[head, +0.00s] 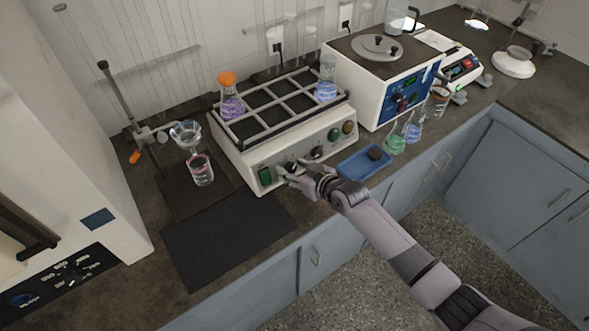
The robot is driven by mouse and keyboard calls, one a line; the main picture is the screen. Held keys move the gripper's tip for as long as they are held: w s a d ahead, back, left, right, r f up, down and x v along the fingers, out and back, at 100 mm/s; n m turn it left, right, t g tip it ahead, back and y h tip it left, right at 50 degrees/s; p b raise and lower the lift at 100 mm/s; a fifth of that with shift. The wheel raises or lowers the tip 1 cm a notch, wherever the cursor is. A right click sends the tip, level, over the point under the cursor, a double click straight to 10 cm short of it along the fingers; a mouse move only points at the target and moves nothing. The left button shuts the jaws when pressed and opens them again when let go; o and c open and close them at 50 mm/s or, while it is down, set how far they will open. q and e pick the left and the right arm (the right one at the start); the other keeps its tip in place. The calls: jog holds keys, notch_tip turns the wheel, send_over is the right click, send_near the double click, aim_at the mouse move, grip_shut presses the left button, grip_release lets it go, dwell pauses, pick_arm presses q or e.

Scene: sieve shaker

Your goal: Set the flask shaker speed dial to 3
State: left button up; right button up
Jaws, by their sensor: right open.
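The flask shaker (240,160) is a cream box with a dark rack on top. The rack holds an orange-capped flask of purple liquid (231,104) and a flask of blue liquid (326,84). Its front panel has a green switch (265,176), a black dial (318,152), a green button (333,135) and an amber button (348,128). My right gripper (284,172) is open at the panel, between the green switch and that dial. Its fingers are around or beside another small dark knob, partly hidden; contact is unclear. Dial markings are too small to read. My left gripper is out of view.
A blue tray (352,172) lies just right of my right wrist. Flasks of green liquid (395,145) and blue liquid (413,132) stand near the counter edge. A black mat (228,238) lies clear at left front.

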jog(key=v, duration=1.2)
dwell(0.4)
